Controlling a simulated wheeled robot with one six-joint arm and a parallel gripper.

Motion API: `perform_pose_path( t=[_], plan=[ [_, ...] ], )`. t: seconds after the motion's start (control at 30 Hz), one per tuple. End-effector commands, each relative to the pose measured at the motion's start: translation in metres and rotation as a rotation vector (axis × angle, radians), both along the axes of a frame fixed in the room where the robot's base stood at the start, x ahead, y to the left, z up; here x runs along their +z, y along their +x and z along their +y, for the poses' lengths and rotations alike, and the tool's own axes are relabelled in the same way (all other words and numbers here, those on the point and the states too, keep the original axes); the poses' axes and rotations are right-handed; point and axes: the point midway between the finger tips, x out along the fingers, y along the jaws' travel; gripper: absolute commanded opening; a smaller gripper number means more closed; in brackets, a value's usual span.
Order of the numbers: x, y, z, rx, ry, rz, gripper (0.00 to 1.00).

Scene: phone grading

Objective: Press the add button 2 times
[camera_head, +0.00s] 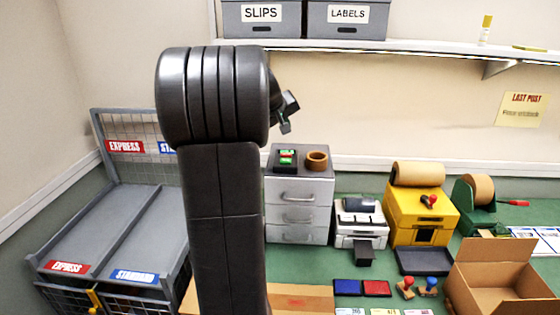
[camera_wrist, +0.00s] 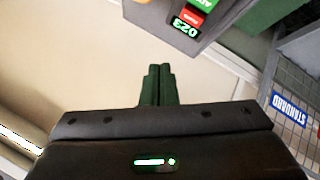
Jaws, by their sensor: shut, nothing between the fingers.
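A small counter with a green button, a red button and a lit display (camera_head: 287,158) sits on top of the grey drawer cabinet. In the wrist view the counter is upside down at the top edge. Its green add button (camera_wrist: 203,4) is partly cut off, the red button (camera_wrist: 193,16) is beside it, and the green-digit display (camera_wrist: 185,28) seems to read 023. My gripper (camera_head: 286,127) is above the cabinet in the head view, partly hidden by my arm. In the wrist view its fingers (camera_wrist: 159,72) are together and empty, apart from the counter.
A brown tape ring (camera_head: 317,160) stands beside the counter on the grey drawer cabinet (camera_head: 299,190). A shelf (camera_head: 420,52) with grey boxes is above. A printer (camera_head: 360,222), a yellow machine (camera_head: 421,212) and an open carton (camera_head: 497,285) are to the right. Wire-backed trays (camera_head: 110,225) are left.

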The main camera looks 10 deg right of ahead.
Motion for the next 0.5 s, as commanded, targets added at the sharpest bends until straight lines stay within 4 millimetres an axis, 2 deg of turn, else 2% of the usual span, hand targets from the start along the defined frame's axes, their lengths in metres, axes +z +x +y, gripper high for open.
perform_pose_path(
  t=[0.27, 0.5],
  plan=[
    [-0.003, 0.0, 0.0, 0.0, 0.0, 0.0, 0.0],
    [-0.023, 0.0, 0.0, 0.001, -0.001, 0.0, 0.0]
  ],
)
